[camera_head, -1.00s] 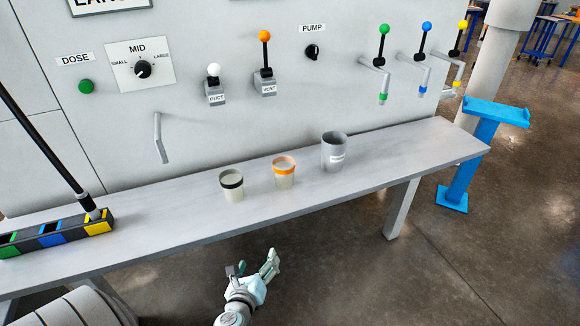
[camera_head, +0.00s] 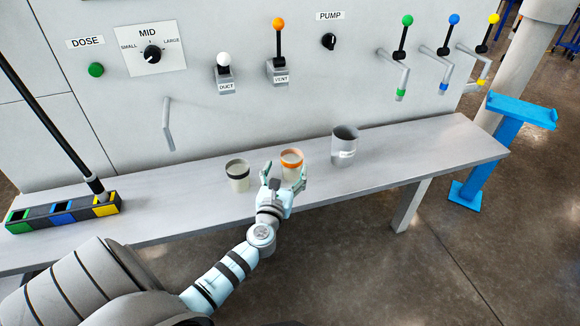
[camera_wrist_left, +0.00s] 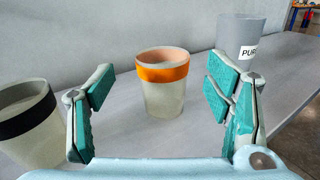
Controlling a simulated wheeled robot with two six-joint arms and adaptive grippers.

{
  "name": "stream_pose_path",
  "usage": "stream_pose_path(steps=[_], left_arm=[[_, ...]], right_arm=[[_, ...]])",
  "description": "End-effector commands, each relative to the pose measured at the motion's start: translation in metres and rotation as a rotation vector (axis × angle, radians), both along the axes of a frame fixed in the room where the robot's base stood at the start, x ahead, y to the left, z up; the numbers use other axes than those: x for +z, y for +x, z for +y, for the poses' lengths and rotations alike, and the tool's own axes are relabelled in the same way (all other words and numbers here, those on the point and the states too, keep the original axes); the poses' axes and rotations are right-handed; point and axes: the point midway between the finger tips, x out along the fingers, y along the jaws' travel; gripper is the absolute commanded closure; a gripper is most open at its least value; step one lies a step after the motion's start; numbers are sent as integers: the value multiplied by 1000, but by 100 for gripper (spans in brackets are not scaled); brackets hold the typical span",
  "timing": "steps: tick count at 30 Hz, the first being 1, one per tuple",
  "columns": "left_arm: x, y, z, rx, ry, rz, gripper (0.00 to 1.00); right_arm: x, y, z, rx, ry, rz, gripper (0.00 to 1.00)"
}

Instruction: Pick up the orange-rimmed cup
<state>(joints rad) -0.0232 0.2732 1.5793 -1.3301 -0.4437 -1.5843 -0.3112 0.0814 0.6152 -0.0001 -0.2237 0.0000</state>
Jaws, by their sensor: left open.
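The orange-rimmed cup (camera_head: 291,158) stands upright on the grey bench, a pale cup with an orange band. In the left wrist view the orange-rimmed cup (camera_wrist_left: 164,88) stands ahead, between the lines of the two fingers, with gaps on both sides. My left gripper (camera_head: 284,174) is open in front of the cup and partly covers its lower part in the head view. In the wrist view the open fingers of the left gripper (camera_wrist_left: 158,92) show on either side of the cup, empty. My right gripper is not in view.
A black-banded cup (camera_head: 237,175) stands close on the left; in the wrist view it (camera_wrist_left: 32,125) is just outside the left finger. A grey labelled container (camera_head: 344,147) stands on the right. A colored block rack (camera_head: 62,214) sits at the bench's left end.

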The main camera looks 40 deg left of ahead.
Motion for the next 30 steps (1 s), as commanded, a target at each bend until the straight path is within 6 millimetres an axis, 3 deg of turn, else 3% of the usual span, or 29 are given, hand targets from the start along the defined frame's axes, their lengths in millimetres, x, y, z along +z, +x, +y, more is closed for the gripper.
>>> stream_pose_path(steps=[4,8,15,23,30], left_arm=[[3,23,13,0,1,-2,28],[2,43,23,0,0,-1,28],[3,47,25,-1,0,1,28],[3,47,25,-1,-1,1,69],[3,47,25,-1,-2,1,71]], right_arm=[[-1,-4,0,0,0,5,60],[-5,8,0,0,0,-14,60],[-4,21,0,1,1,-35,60],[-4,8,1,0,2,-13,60],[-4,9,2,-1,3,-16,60]])
